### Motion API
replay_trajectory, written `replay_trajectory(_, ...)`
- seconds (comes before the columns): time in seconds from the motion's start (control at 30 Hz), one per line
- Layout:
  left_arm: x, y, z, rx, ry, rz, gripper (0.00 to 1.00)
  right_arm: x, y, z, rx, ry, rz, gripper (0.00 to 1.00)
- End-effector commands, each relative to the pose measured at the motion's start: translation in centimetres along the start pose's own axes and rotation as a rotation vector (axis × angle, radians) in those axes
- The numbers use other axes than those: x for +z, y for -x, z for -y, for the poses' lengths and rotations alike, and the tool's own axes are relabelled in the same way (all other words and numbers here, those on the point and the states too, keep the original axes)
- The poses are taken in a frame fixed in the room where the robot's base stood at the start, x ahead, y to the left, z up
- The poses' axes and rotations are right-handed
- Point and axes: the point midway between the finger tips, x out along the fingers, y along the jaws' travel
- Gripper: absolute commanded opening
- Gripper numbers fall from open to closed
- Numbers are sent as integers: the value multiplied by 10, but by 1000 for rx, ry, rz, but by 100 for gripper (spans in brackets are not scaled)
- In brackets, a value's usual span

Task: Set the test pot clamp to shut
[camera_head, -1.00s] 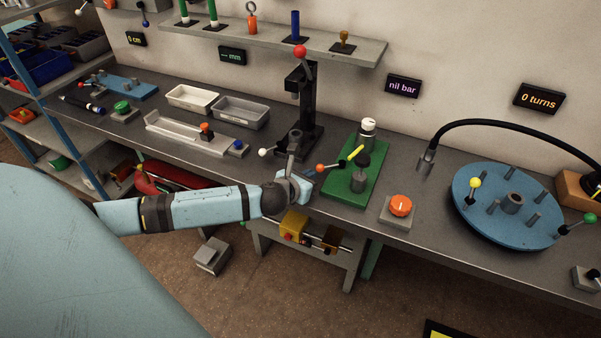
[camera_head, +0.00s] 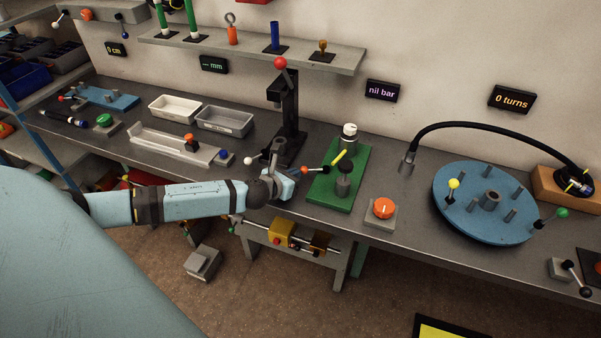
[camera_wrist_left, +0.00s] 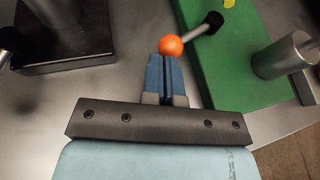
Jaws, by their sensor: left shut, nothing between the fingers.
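The green board (camera_head: 322,190) on the bench bears a grey cylinder (camera_head: 344,185) with a dark knob on top, a white-topped pot (camera_head: 349,136) at its back, and a yellow bar (camera_head: 339,157). A short lever with an orange ball (camera_head: 305,170) sticks out over the board's left edge. I take it for the clamp lever, but cannot be sure. My left gripper (camera_head: 295,174) is shut and empty right beside this ball. In the left wrist view the orange ball (camera_wrist_left: 171,46) sits just past the blue fingertips (camera_wrist_left: 166,66); I cannot tell whether they touch.
A black press stand (camera_head: 290,115) with a red ball rises behind my left gripper. A white ball lever (camera_head: 250,160) is to its left. Open bench shows between dial and turntable.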

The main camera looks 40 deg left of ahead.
Motion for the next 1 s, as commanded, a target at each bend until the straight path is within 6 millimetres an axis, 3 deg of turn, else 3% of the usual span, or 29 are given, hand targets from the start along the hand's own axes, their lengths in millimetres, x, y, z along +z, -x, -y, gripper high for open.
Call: replay_trajectory(1.0,-1,5,13,1,0,0,0,-14,5,-3,4,3,-9,43)
